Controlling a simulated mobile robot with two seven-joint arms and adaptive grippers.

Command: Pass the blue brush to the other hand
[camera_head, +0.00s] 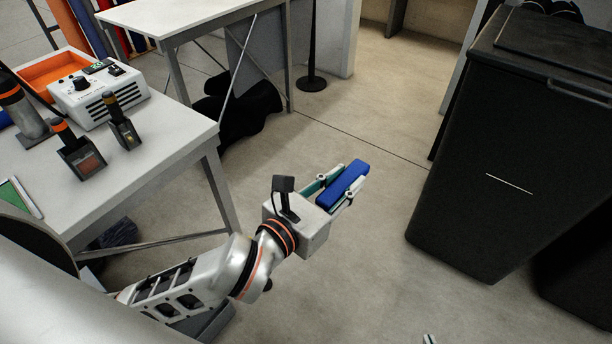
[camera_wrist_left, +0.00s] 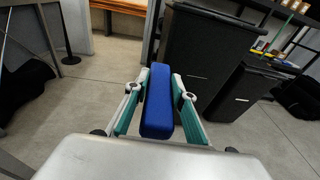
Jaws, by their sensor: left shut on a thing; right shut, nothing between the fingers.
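The blue brush (camera_head: 343,187) is a long blue block held in the air above the floor. My left gripper (camera_head: 338,187) is shut on it, with one finger on each side. In the left wrist view the blue brush (camera_wrist_left: 158,100) stands between the two green-padded fingers (camera_wrist_left: 158,98) and points away from the wrist. Bristles cannot be made out. Only a small tip of my right gripper (camera_head: 430,340) shows at the bottom edge of the head view, shut and empty, well apart from the brush.
A white table (camera_head: 165,140) at the left carries a white device (camera_head: 98,95), an orange tray (camera_head: 55,72) and several tools. A large black bin (camera_head: 515,150) stands at the right. The floor between table and bin is clear.

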